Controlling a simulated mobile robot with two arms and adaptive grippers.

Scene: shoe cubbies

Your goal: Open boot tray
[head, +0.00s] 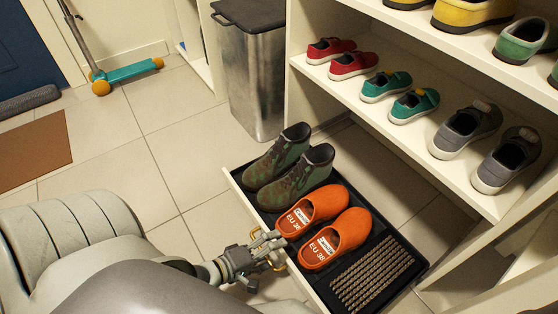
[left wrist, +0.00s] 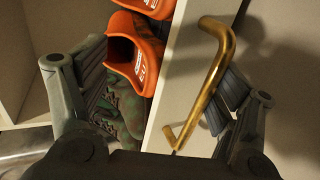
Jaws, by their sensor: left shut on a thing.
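The boot tray (head: 398,240) is a low, dark-lined drawer with a white front, standing pulled out from under the shelves. It holds camouflage boots (head: 290,165) at the back and orange clogs (head: 337,238) in the middle. My left gripper (head: 268,248) is at the tray's front, shut on its brass handle (head: 257,232). In the left wrist view the curved handle (left wrist: 207,97) lies between the two fingers, beside the white drawer front (left wrist: 176,75). The fingers partly cover the handle in the head view. My right gripper is not in view.
A ribbed patch (head: 370,275) fills the tray's near end. Red, teal and grey shoes stand on the shelf (head: 400,135) above. A metal bin (head: 255,75) stands behind the tray. Tiled floor (head: 170,130) is clear to the left, with a brown mat (head: 35,150) and a scooter (head: 125,72) beyond.

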